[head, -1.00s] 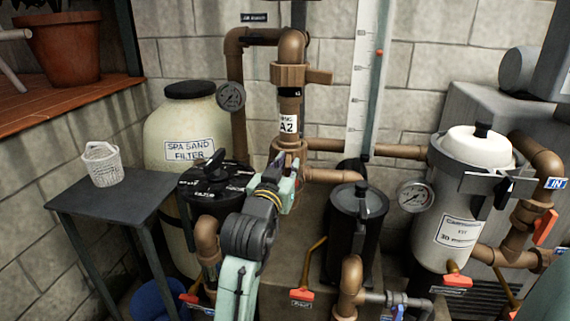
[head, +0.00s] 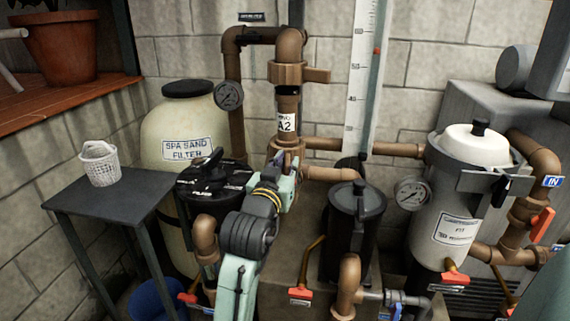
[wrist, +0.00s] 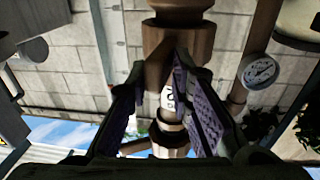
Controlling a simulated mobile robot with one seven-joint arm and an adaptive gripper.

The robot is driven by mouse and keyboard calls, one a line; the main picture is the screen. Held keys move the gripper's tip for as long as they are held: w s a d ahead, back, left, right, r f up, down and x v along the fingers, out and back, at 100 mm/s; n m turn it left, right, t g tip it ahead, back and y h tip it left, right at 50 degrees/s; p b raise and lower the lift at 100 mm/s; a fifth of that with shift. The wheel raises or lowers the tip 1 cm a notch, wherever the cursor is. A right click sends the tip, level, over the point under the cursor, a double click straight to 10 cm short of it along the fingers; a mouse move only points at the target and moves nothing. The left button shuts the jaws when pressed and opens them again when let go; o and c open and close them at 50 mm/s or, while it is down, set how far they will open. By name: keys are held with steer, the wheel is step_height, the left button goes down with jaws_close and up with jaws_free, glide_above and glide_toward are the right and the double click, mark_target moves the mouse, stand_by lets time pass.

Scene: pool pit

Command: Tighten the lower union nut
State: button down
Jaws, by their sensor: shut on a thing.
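The lower union nut (head: 288,147) is a brown collar on the upright pipe, just under the white label marked A2 (head: 287,123). It is partly hidden by my gripper (head: 284,172), which reaches up to it from below and in front. The wrist view is upside down and shows the nut (wrist: 174,52) large at the top. My gripper (wrist: 160,82) has its two purple-padded fingers on either side of it, shut on the nut. The exact contact of the fingertips is hard to see.
A black canister (head: 355,230) stands close right of my arm, a black-topped filter (head: 212,190) close left. A pressure gauge (head: 229,95) is on the pipe behind. A small table (head: 110,205) holds a white basket (head: 100,165).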

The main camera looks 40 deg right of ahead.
steer(key=shift+s+d+f+g, duration=0.4)
steer(key=shift+s+d+f, duration=0.05)
steer(key=shift+d+f, duration=0.3)
steer(key=c, duration=1.9)
jaws_free()
steer(key=o, duration=0.3)
steer(key=shift+d+f, duration=0.1)
steer(key=shift+d, duration=0.2)
steer(key=shift+w+a, duration=0.2)
steer(key=shift+a, duration=0.05)
